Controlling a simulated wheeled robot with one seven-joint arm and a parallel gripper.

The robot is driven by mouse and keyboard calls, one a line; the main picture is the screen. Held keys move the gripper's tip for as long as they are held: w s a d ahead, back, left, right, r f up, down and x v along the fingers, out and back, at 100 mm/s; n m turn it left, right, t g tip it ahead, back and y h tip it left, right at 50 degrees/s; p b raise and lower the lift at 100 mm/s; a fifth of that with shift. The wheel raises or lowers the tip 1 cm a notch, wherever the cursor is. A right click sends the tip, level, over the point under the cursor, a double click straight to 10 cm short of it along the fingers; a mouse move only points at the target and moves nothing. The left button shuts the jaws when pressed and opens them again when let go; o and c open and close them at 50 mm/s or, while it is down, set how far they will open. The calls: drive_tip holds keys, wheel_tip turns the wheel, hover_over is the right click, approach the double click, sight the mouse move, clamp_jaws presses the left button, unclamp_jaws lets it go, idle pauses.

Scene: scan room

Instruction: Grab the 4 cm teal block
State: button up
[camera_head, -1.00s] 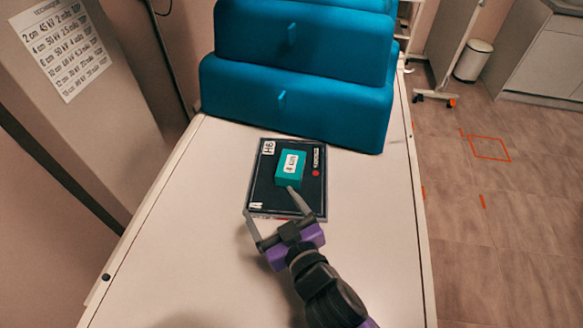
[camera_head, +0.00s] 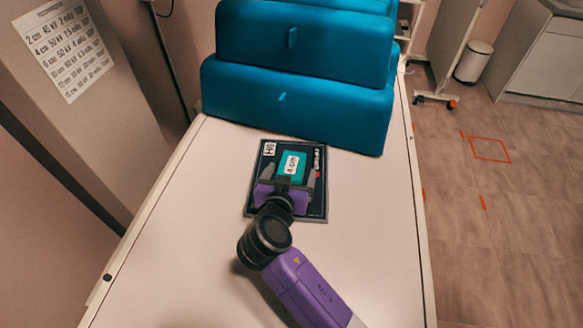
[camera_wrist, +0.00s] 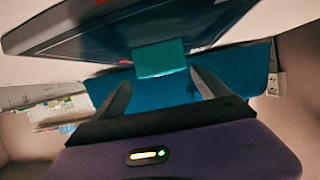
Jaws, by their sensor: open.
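The teal block (camera_head: 292,164) with a white label lies on a dark flat plate (camera_head: 264,204) on the white table. My gripper (camera_head: 294,178) is open, its two fingers on either side of the block's near part in the head view. In the wrist view the block (camera_wrist: 160,59) shows ahead, between and just beyond the open fingertips (camera_wrist: 160,84). No contact with the block shows. My gripper's body and wrist cover the plate's near left part in the head view.
Large teal padded blocks (camera_head: 290,105) stand on the table (camera_head: 185,235) behind the plate. The table's near left surface is clear. A white bin (camera_head: 472,62) and a wheeled stand (camera_head: 440,75) stand on the floor at right.

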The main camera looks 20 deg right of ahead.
sight(291, 167)
drive_tip(key=shift+a+p+x, duration=0.15)
drive_tip(key=shift+p+x, duration=0.15)
drive_tip(key=shift+x, duration=0.9)
drive_tip(key=shift+a+p+x, duration=0.15)
drive_tip(key=shift+p+x, duration=0.15)
drive_tip(key=shift+x, duration=0.85)
drive_tip(key=shift+w+f, duration=0.15)
drive_tip(key=c, duration=1.7)
